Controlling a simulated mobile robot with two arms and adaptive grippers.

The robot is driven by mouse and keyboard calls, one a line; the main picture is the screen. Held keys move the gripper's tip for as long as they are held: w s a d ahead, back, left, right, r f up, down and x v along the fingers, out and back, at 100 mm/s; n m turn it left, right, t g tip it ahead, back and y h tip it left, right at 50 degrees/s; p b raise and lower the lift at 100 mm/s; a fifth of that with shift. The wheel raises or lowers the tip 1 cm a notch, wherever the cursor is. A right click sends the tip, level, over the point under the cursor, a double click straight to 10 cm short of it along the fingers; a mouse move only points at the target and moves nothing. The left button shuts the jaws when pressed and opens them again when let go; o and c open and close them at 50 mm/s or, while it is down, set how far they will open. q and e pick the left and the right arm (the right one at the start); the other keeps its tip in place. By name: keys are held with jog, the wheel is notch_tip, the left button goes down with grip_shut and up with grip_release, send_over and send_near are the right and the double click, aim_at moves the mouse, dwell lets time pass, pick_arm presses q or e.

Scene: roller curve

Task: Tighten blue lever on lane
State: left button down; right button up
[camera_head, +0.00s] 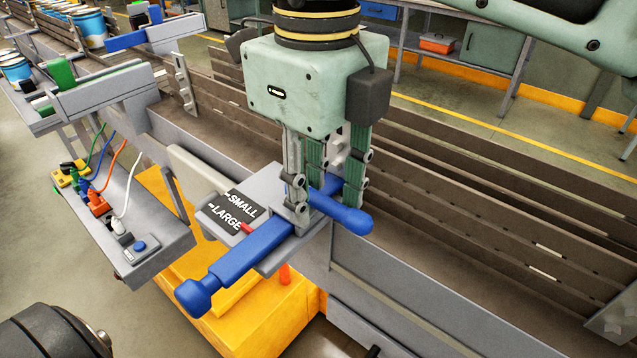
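A blue lever with a rounded knob (350,215) sits at the lane's side, by a grey plate (285,262) marked SMALL and LARGE. A long blue bar (232,266) with its own knob runs along the plate toward the lower left, with a small red pointer (246,228) by the labels. My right gripper (329,203) points down over the plate. Its fingers are apart, one on each side of the short blue lever. The lever's inner end is partly hidden by the fingers, and I cannot tell if they touch it. My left gripper is not in view.
The roller lane (470,215) runs behind the gripper, with a grey side rail. A control box (150,225) with coloured cables stands at the left. Another blue lever (127,40) and paint cans (88,28) are at the upper left. A yellow base (265,318) lies below.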

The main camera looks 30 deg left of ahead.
aim_at(318, 197)
jog(key=shift+w, duration=0.1)
jog(key=shift+r, duration=0.25)
notch_tip(318, 197, up, 12)
jog(key=shift+f, duration=0.25)
